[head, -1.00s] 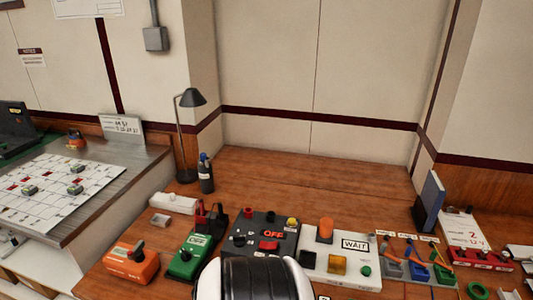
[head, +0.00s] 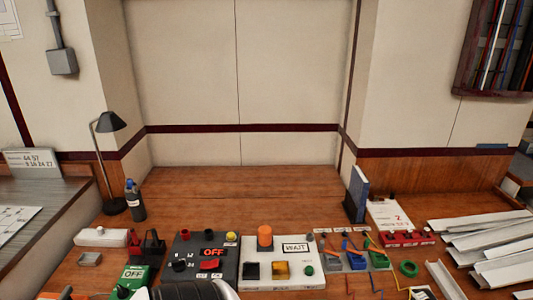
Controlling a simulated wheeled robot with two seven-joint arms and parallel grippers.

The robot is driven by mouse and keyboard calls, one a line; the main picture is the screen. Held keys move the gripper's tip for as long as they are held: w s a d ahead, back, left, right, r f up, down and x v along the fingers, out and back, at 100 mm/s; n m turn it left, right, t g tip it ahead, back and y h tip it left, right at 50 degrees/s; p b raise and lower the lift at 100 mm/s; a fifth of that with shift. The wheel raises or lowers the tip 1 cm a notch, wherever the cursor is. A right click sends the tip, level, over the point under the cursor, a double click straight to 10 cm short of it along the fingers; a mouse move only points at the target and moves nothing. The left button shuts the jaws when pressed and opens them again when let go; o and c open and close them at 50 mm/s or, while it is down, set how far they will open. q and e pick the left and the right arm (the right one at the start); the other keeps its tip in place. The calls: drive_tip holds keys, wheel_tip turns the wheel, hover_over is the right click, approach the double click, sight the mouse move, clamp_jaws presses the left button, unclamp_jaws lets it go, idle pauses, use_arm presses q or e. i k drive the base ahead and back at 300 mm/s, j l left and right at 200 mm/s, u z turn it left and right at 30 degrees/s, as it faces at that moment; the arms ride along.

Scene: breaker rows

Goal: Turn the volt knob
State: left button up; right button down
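No label reading "volt" is legible, so I cannot tell which knob is the volt knob. A dark grey panel (head: 222,248) stands at the front of the wooden desk, with a small black knob (head: 180,265) at its left, a red OFF display and a red switch (head: 209,265). A green box (head: 133,276) marked OFF stands to its left, partly cut off by the bottom edge. A white and black part of my own arm covers the panel's front edge. Neither gripper's fingers show.
A white panel (head: 292,278) with an orange button and a WAIT sign stands right of the grey one. Coloured switches, a green ring (head: 408,269) and white trunking pieces (head: 485,240) lie farther right. A lamp (head: 108,122) and bottle (head: 135,200) stand at left. The desk behind is clear.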

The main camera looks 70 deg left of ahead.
sight(179, 265)
drive_tip(key=u, duration=2.65)
